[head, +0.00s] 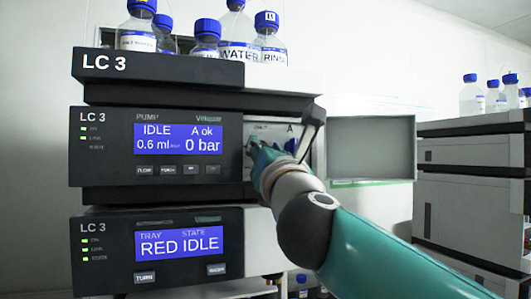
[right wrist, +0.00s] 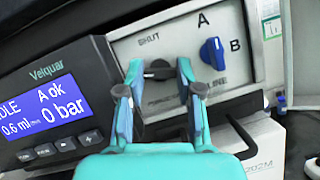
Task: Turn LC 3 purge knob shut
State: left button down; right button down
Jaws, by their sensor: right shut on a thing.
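The LC 3 pump (head: 100,184) shows IDLE, A ok, 0.6 ml and 0 bar on its display. To the right of the display is a grey panel (right wrist: 165,95) with a black purge knob (right wrist: 158,70) under the word SHUT. The knob's pointer direction is hard to tell. My right gripper (right wrist: 160,72) is shut on this black knob, one finger on each side. In the head view my right gripper (head: 254,150) hides the knob. My left gripper is not in view.
A blue selector knob (right wrist: 212,53) marked A and B sits close to the right of my fingers. An open door (head: 370,147) stands right of the panel. Blue-capped bottles (head: 205,42) stand on top. The LC 3 autosampler (head: 105,274) is below, showing RED IDLE.

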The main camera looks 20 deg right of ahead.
jog(key=m+g+h, duration=0.1)
jog(key=m+h, duration=0.1)
jog(key=m, duration=0.3)
jog(key=shift+a, duration=0.15)
jog(key=m+g+p, duration=0.1)
jog(key=m, duration=0.3)
jog(key=m+g+h+p, duration=0.1)
jog(key=m+g+p, duration=0.1)
jog(key=m, duration=0.2)
jog(key=m+g+h+p, duration=0.1)
jog(key=m+p, duration=0.1)
jog(key=m, duration=0.2)
jog(key=shift+m+g, duration=0.3)
jog(key=c, duration=1.2)
grip_release()
jog(key=shift+o, duration=0.8)
jog(key=shift+r, duration=0.1)
